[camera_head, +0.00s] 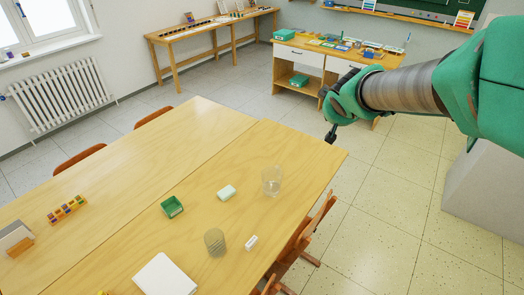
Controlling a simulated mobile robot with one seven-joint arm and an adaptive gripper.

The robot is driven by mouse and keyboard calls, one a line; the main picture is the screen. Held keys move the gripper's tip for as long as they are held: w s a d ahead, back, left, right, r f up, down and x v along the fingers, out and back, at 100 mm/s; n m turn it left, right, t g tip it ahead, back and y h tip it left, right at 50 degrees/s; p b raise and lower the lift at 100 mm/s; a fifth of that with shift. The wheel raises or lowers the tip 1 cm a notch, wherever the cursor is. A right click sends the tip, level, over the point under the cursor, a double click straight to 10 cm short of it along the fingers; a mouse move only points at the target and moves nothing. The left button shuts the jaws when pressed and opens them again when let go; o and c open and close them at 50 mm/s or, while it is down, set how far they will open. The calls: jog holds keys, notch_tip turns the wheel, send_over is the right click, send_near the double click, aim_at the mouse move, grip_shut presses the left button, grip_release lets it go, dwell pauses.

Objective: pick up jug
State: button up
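A clear glass vessel (272,181), which looks like the jug, stands upright near the right edge of the wooden table (200,145). No handle can be made out on it. A grey ribbed cup or jar (215,242) stands nearer on the same table, to its lower left. My gripper (331,136) hangs at the end of my green arm, up and to the right of the glass vessel, by the table's far right corner. It is apart from the vessel. Its dark fingers are small and seen edge-on, so their opening cannot be told.
Near the vessel lie a pale green block (227,192), a white eraser-like block (251,243) and a green tray (172,207). White paper (165,275) and a colourful paint set (67,209) lie further left. Chairs (303,240) stand against the table's right side.

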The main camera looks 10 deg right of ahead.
jog(key=w+d+f+n+y+p, duration=0.1)
jog(key=w+f+n+y+p, duration=0.1)
jog(key=w+f, duration=0.65)
jog(key=w+f+n+y+p, duration=0.25)
jog(key=w+f, duration=0.25)
jog(key=w, duration=0.6)
jog(key=s+a+f+n+g+y+p, duration=0.1)
jog(key=a+f+y+p, duration=0.1)
jog(key=f, duration=1)
jog(key=s+a+f+n+g+y+p, duration=0.1)
jog(key=a+f+n+g+y+p, duration=0.1)
jog(key=f, duration=1)
jog(key=shift+y, duration=0.85)
jog(key=shift+a+f, duration=0.15)
jog(key=shift+b+x, duration=0.3)
jog(key=shift+x, duration=3.9)
jog(key=shift+s+f, duration=0.1)
